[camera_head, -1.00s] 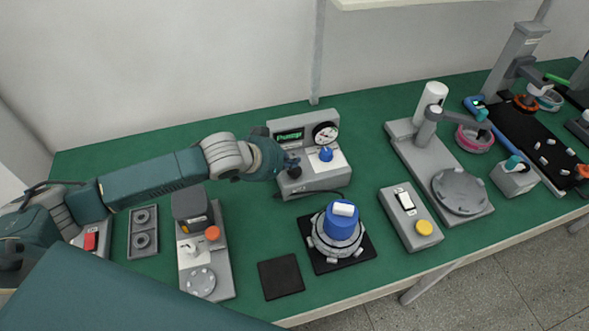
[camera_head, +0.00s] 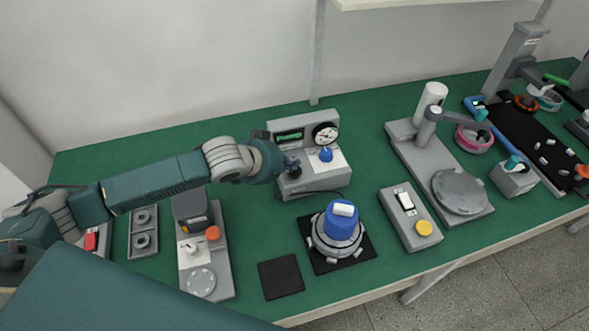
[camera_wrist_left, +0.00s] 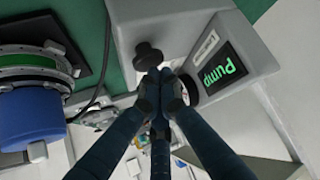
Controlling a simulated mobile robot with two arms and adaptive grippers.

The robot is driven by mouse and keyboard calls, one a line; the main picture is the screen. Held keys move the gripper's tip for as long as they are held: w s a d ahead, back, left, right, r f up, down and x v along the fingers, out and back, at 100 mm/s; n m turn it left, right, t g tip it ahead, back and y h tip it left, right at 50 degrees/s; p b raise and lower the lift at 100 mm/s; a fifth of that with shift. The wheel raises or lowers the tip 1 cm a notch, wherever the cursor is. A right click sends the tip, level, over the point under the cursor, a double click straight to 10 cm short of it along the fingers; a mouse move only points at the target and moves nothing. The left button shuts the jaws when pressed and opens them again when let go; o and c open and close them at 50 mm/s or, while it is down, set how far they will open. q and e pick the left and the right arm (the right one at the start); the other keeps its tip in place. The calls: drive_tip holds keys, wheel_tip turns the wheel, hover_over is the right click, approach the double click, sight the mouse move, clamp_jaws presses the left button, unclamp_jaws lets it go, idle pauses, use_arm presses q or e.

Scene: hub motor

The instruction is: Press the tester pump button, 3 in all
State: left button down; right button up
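The tester (camera_head: 312,181) is a grey box with a lit green display (camera_head: 289,136), a dial gauge (camera_head: 325,135) and a blue knob or fitting (camera_head: 326,154). Its round black button (camera_head: 295,171) is on the lower left front and also shows in the left wrist view (camera_wrist_left: 148,54). The display reads "Pump" in the left wrist view (camera_wrist_left: 219,70). My left gripper (camera_head: 289,164) is at the black button, its fingers together and empty (camera_wrist_left: 162,76). The fingertips overlap the button's edge in the wrist view; I cannot tell if they touch. My right gripper is not in view.
A hub motor with a blue top (camera_head: 341,222) sits on a black mat in front of the tester. A switch box with a yellow button (camera_head: 424,228) stands to its right. A grey station (camera_head: 213,256) stands left. A cable runs near the tester's base.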

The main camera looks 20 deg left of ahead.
use_arm(q)
drive_tip(key=shift+s+f+b, duration=0.1)
drive_tip(key=shift+f+b, duration=0.35)
drive_tip(key=shift+f, duration=0.6)
idle(0.9)
drive_tip(key=shift+r, duration=0.1)
drive_tip(key=shift+r+p, duration=1.35)
drive_tip(key=shift+p, duration=0.15)
drive_tip(key=shift+r, duration=0.15)
wheel_tip(320, 180, up, 5)
drive_tip(key=p, duration=0.5)
drive_tip(key=shift+p, duration=0.3)
